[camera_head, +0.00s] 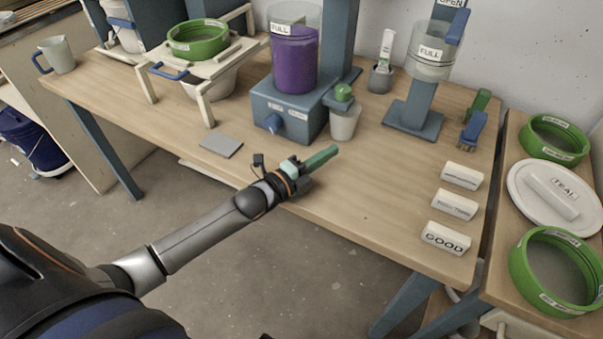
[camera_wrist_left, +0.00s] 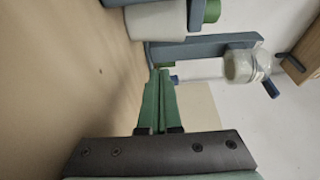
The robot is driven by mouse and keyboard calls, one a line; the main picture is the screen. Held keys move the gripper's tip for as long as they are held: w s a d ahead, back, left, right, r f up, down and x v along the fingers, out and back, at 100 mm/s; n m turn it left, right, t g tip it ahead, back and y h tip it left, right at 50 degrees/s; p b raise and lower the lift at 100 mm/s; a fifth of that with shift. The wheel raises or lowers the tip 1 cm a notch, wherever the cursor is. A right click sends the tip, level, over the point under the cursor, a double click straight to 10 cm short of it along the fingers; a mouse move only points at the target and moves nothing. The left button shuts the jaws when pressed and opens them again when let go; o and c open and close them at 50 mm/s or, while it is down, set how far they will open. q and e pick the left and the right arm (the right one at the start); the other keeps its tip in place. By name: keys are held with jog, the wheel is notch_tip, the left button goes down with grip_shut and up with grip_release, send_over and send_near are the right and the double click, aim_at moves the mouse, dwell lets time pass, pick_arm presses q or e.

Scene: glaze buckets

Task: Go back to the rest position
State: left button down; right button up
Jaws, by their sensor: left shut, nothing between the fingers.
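My left gripper (camera_head: 322,157) reaches in from the left over the front edge of the wooden table. Its green fingers are shut with nothing between them, and they also show in the left wrist view (camera_wrist_left: 160,85). The fingertips point right and away, in front of the blue dispenser base (camera_head: 290,108) and the white cup (camera_head: 344,122), apart from both. My right gripper is in neither view.
A grey pad (camera_head: 221,145) lies left of my gripper. A wooden stand with a green sieve (camera_head: 198,40) is at back left. A clear container on a blue stand (camera_head: 412,118) is at back right. White label blocks (camera_head: 446,238) sit at right. The table's front middle is clear.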

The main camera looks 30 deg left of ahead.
pick_arm(q)
jog(key=v, duration=0.5)
jog(key=shift+s+a, duration=0.3)
jog(key=shift+a, duration=0.05)
jog(key=shift+v, duration=0.9)
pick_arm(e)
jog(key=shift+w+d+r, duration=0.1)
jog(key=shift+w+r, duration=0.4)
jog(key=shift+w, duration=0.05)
pick_arm(q)
jog(key=shift+s+f, duration=0.1)
